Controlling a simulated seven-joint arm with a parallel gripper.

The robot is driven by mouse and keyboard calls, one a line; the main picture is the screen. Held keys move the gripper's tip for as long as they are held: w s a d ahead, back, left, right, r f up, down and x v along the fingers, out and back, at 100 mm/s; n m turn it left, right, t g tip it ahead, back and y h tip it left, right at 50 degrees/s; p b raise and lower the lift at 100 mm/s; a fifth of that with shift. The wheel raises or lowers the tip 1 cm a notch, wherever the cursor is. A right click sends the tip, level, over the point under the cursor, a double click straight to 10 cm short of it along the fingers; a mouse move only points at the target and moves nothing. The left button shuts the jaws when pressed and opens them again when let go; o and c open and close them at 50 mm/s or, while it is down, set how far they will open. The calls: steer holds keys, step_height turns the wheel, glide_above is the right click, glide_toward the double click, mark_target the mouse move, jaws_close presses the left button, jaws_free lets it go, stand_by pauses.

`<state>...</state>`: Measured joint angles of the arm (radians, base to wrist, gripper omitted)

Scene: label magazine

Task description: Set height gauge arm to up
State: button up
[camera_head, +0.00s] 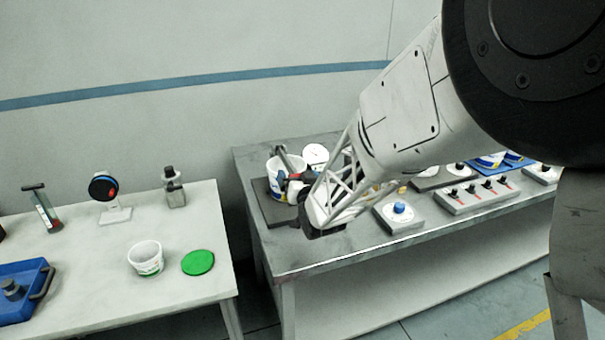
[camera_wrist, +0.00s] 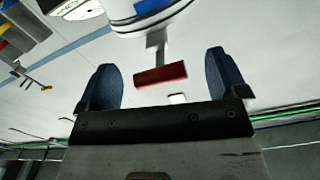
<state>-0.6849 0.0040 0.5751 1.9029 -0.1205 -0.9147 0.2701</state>
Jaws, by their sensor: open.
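In the wrist view my gripper (camera_wrist: 161,70) is open, one blue-padded finger on each side. A red bar (camera_wrist: 160,76) on a short grey stem lies between the fingers, with gaps on both sides. It appears to be the height gauge arm's handle, though I cannot be sure. The stem shows in front of a white round body (camera_wrist: 150,22) with a blue patch. In the head view a white and blue tub-like body (camera_head: 274,181) stands on a dark base plate (camera_head: 264,207) at the right table's left end. My wrist hides part of it, so the arm's position is unclear.
A white dial (camera_head: 315,154) stands close behind my gripper. A blue knob box (camera_head: 399,212) and a switch panel (camera_head: 476,195) are to the right on the same table. The left table (camera_head: 95,265) holds a tub (camera_head: 145,257), a green lid (camera_head: 198,262) and a blue tray (camera_head: 22,308).

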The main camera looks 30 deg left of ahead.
steer(key=shift+w+a, duration=0.5)
steer(key=c, duration=1.2)
steer(key=shift+r, duration=0.1)
steer(key=shift+c, duration=0.2)
steer(key=shift+r, duration=0.1)
